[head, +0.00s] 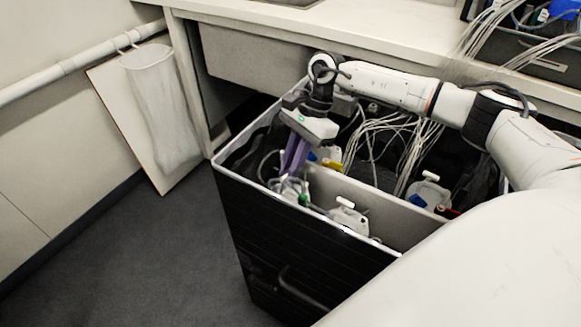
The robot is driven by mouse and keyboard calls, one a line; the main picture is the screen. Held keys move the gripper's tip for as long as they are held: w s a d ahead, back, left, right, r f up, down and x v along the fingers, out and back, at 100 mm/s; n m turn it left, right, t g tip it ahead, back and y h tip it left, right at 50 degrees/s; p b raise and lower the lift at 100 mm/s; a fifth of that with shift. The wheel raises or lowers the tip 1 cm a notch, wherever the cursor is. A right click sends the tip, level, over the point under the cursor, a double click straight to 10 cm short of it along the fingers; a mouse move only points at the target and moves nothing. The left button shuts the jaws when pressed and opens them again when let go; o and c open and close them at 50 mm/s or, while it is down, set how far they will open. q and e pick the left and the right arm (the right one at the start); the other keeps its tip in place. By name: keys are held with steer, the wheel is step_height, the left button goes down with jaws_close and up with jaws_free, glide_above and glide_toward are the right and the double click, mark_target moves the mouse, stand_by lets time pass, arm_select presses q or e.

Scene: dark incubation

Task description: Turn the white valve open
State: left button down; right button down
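My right gripper (290,170) reaches down into the near left part of an open black box (290,225). Its purple fingers point downward close together, and their tips are among tubes and small fittings. I cannot tell whether they hold anything. A white valve-like part with a handle (347,213) shows by the near wall, to the right of the gripper and apart from it. A similar white part (429,190) is farther right in the box. I cannot tell which is the white valve or how it is turned. My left gripper is not in view.
Yellow (333,164) and green (304,199) parts and bundled pale cables (385,130) crowd the box. A counter (300,35) overhangs behind. A mesh bag (163,105) hangs from a rail at the left. The dark floor (140,250) is clear.

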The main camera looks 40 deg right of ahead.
steer(key=shift+w+f+n+b, duration=0.1)
steer(key=shift+n+b, duration=0.4)
steer(key=shift+b, duration=0.05)
steer(key=shift+n+g, duration=0.3)
steer(key=c, duration=1.8)
jaws_free()
steer(key=shift+r, duration=0.2)
steer(key=p+v, duration=0.1)
steer(key=v, duration=0.9)
steer(key=shift+d+r, duration=0.1)
steer(key=shift+r, duration=0.05)
